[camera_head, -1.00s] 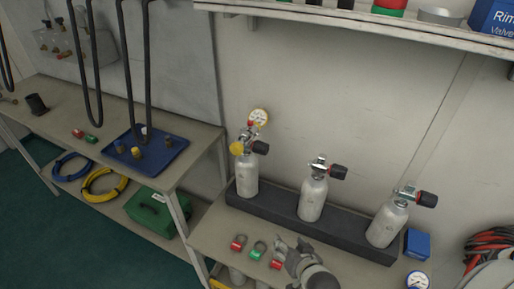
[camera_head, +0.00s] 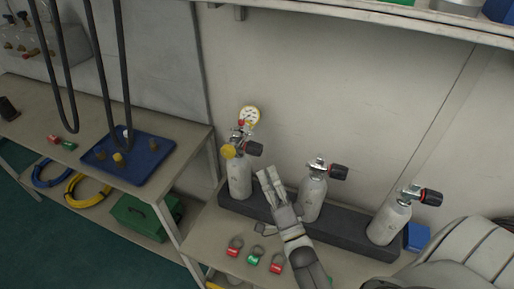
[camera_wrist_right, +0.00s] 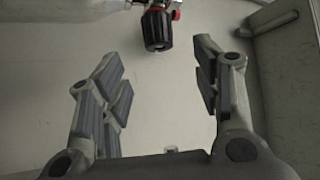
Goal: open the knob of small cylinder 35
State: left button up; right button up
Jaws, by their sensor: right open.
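Three small grey cylinders stand upright in a dark rack (camera_head: 345,240): the left one (camera_head: 239,178), the middle one (camera_head: 311,200) and the right one (camera_head: 387,223). I cannot read which is 35. Each has a black side knob: left (camera_head: 254,149), middle (camera_head: 339,172), right (camera_head: 431,197). The left one also carries a yellow cap and a round gauge (camera_head: 249,115). My right gripper (camera_head: 268,176) is open and empty, in front of the gap between the left and middle cylinders. In the right wrist view, a black knob (camera_wrist_right: 156,30) with red lies beyond the parted fingers (camera_wrist_right: 158,60). My left gripper is out of view.
Red and green tags (camera_head: 254,256) lie on the bench front. A shelf (camera_head: 370,22) overhangs at the top. A blue box (camera_head: 417,237) stands right of the rack. A side table with a blue tray (camera_head: 150,153) is at left; black hoses (camera_head: 95,60) hang above it.

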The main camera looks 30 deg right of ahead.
aim_at(260, 154)
jog(key=p+x, duration=0.1)
jog(key=x, duration=0.8)
jog(key=shift+w+r+p, duration=0.15)
jog(key=shift+w+p, duration=0.05)
jog(key=shift+p, duration=0.2)
jog(key=c, duration=1)
jog(key=shift+c, duration=0.2)
